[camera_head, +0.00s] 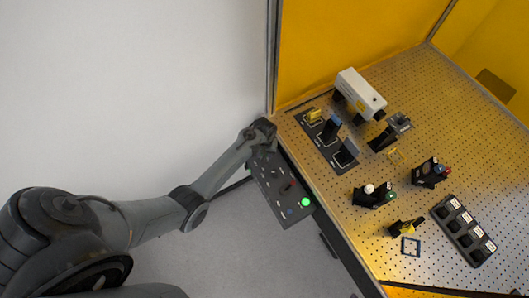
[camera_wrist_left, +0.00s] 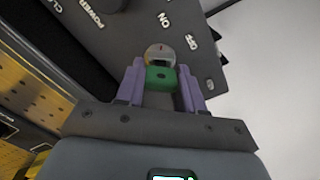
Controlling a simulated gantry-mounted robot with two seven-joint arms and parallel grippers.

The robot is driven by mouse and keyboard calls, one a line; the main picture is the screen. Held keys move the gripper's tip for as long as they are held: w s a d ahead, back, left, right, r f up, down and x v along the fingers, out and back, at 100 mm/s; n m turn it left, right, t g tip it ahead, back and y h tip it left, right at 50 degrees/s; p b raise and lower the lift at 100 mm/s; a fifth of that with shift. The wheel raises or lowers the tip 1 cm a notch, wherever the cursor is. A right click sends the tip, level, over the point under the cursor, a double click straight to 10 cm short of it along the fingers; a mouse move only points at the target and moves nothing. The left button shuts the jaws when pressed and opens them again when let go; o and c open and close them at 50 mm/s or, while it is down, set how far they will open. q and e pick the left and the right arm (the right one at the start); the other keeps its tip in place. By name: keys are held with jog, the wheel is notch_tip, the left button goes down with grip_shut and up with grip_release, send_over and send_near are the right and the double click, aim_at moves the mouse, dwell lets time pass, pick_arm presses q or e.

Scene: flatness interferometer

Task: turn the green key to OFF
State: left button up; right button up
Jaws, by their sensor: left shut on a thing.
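The green key (camera_wrist_left: 160,77) shows in the left wrist view, in a round silver lock (camera_wrist_left: 160,54) on a dark control panel (camera_wrist_left: 195,18). The labels ON and OFF are on the panel beside the lock. My left gripper (camera_wrist_left: 161,80) is shut on the green key, with one purple finger on each side of it. In the head view my left gripper (camera_head: 262,146) is at the upper end of the panel (camera_head: 262,182), beside the table edge, and the arm hides the key there. My right gripper is not in view.
A lit green button (camera_head: 305,202) and a red control are lower on the panel. The perforated table (camera_head: 330,200) to the right holds a white laser box (camera_head: 360,92), several optic mounts and a dark tray (camera_head: 463,230). The floor left of the panel is clear.

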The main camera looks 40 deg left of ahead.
pick_arm(q)
jog(key=shift+m, duration=0.5)
jog(key=shift+m+p, duration=0.4)
jog(key=shift+m, duration=0.9)
